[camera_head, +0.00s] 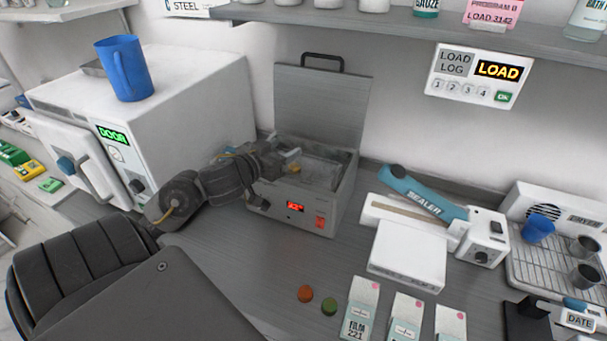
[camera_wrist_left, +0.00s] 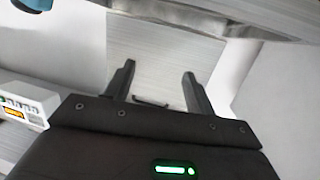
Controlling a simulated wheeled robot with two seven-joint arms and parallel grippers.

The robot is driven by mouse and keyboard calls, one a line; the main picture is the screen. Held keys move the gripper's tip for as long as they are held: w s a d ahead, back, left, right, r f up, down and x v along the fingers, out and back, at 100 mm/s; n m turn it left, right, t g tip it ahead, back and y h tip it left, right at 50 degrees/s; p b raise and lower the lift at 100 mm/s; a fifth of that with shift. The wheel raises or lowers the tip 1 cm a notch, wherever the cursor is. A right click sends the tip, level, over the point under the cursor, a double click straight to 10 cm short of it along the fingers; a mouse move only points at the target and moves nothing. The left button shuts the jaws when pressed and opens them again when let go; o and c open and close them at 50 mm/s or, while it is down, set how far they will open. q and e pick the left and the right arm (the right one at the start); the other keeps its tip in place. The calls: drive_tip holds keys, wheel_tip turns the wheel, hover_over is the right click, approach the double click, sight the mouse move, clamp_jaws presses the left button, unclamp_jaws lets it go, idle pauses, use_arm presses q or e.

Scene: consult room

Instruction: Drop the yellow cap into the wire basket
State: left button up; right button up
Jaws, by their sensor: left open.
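The yellow cap (camera_head: 294,169) is a small yellow spot just below my left gripper's fingertips, at the front left of the open bath (camera_head: 292,208). I cannot tell whether it hangs free or rests on something. A grey basket (camera_head: 325,172) appears to sit inside the bath, its mesh hard to make out. My left gripper (camera_head: 287,160) reaches in from the left over the bath's opening, partly hiding it. In the left wrist view its two fingers (camera_wrist_left: 160,85) are apart, with no cap visible between them. My right gripper is not in view.
The bath's raised lid (camera_head: 320,105) stands behind it. A white steriliser with a blue jug (camera_head: 124,68) is at left. A sealer (camera_head: 425,195) and drying rack (camera_head: 570,265) are at right. A red cap (camera_head: 305,293) and green cap (camera_head: 329,307) lie in front.

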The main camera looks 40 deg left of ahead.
use_arm(q)
drive_tip(key=p+v, duration=0.1)
drive_tip(key=v, duration=0.1)
drive_tip(key=p+v, duration=0.1)
drive_tip(key=v, duration=0.1)
drive_tip(key=shift+w+r+p, duration=0.1)
drive_tip(key=shift+r+p, duration=0.1)
drive_tip(key=shift+p, duration=0.2)
drive_tip(key=shift+s+d+f+p, duration=0.1)
drive_tip(key=shift+s+p, duration=0.4)
drive_tip(key=shift+s, duration=0.1)
drive_tip(key=shift+f, duration=0.1)
